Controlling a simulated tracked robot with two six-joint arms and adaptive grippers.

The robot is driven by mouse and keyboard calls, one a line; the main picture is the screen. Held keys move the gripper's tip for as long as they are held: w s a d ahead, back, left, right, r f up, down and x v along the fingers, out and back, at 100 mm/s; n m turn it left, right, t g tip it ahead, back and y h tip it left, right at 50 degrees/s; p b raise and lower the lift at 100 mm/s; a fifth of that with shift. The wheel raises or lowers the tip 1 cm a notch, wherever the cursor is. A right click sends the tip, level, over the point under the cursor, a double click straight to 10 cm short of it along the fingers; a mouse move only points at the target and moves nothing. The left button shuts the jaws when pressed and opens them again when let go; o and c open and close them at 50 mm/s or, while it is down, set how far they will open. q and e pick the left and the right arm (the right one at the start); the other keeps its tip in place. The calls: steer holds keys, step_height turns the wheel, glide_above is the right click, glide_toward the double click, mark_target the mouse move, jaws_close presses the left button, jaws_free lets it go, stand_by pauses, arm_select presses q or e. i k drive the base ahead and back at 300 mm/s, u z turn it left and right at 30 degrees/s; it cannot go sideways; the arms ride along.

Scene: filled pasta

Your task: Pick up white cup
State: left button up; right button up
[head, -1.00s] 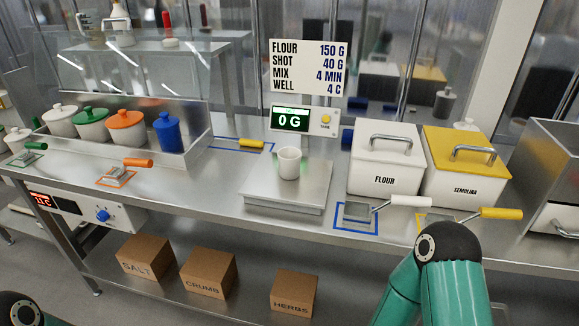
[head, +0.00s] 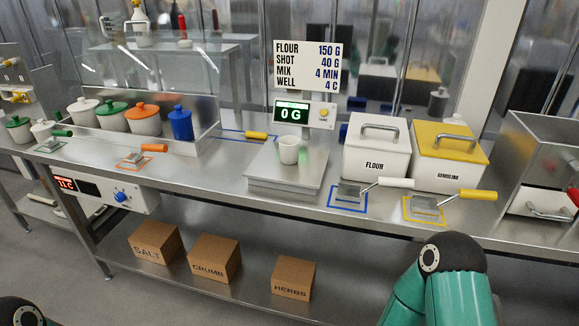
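The white cup (head: 289,150) stands upright on the metal plate of the scale (head: 284,177), in the middle of the bench. The scale's display (head: 292,115) reads 0 G. Nothing touches the cup. A green and black part of my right arm shows at the bottom right, in front of the bench. A small dark part of my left arm shows at the bottom left corner. Neither gripper is in the picture.
Right of the scale stand the flour bin (head: 377,148) and the yellow-lidded semolina bin (head: 446,157), with scoops (head: 352,190) in front. Lidded pots (head: 143,117) stand at the left. A sign (head: 307,65) rises behind the scale. Boxes (head: 215,258) sit on the lower shelf.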

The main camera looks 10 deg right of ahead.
mark_target(288, 146)
steer(key=k, duration=0.9)
steer(key=u, duration=0.35)
steer(key=i, duration=0.65)
steer(key=u, duration=0.45)
steer(key=i, duration=1.05)
steer(key=z, duration=0.75)
